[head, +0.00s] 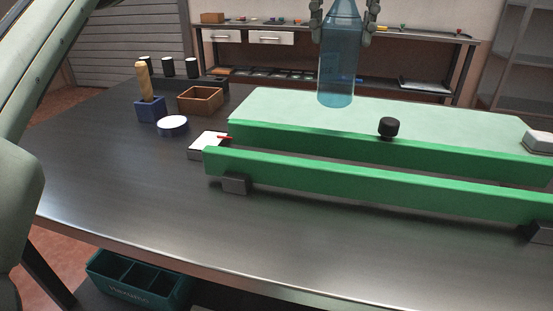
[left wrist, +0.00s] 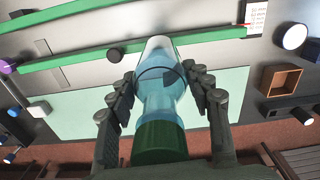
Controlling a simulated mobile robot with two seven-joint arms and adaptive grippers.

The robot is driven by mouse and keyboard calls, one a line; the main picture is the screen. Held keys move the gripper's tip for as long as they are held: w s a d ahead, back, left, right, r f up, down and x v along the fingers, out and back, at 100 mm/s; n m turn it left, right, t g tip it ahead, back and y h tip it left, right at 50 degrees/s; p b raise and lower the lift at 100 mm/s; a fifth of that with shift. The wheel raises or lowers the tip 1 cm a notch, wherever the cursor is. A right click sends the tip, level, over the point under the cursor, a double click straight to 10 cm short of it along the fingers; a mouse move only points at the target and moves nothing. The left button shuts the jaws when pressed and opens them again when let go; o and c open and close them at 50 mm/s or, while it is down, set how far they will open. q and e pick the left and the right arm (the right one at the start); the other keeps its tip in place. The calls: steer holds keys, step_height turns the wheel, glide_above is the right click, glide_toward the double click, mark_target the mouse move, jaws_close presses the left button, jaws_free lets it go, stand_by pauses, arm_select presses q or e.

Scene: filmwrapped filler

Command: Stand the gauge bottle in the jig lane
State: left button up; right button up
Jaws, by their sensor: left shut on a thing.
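The gauge bottle (head: 338,75) is clear blue and roughly upright in the head view, above the pale green top of the jig. My left gripper (head: 343,28) is shut on its upper part, one finger on each side. In the left wrist view the bottle (left wrist: 158,98) lies between the fingers, its dark green cap toward the camera. The jig lane (head: 375,160) is the long gap between the front green rail (head: 400,188) and the green edge behind it. The bottle is behind this gap and appears raised. Its top is cut off in the head view. My right gripper is not in view.
A black knob (head: 389,127) stands at the rear green edge. Left of the jig are a white-topped round thing (head: 172,125), a wooden box (head: 201,99) and a blue block (head: 150,109) holding a wooden handle. The table's front left is clear.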

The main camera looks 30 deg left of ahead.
arm_select(q)
steer(key=shift+w+d+f+m, duration=0.1)
steer(key=shift+w+d+m, duration=0.2)
steer(key=shift+m, duration=0.3)
steer(key=shift+w+d+f+m, duration=0.15)
steer(key=shift+d+m, duration=0.1)
steer(key=shift+m, duration=0.35)
steer(key=shift+s+a+f, duration=0.15)
steer(key=shift+s+a+f+m+b, duration=0.3)
steer(key=shift+s+a+f+b, duration=0.3)
steer(key=shift+s+a+f, duration=0.4)
steer(key=s+a+f+b, duration=0.3)
steer(key=s+a+f, duration=0.2)
steer(key=f, duration=0.3)
steer(key=shift+s+a+f, duration=0.25)
steer(key=shift+s+a, duration=0.05)
steer(key=shift+s, duration=0.25)
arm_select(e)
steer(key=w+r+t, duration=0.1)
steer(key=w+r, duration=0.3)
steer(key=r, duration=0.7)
arm_select(q)
steer(key=shift+f, duration=0.1)
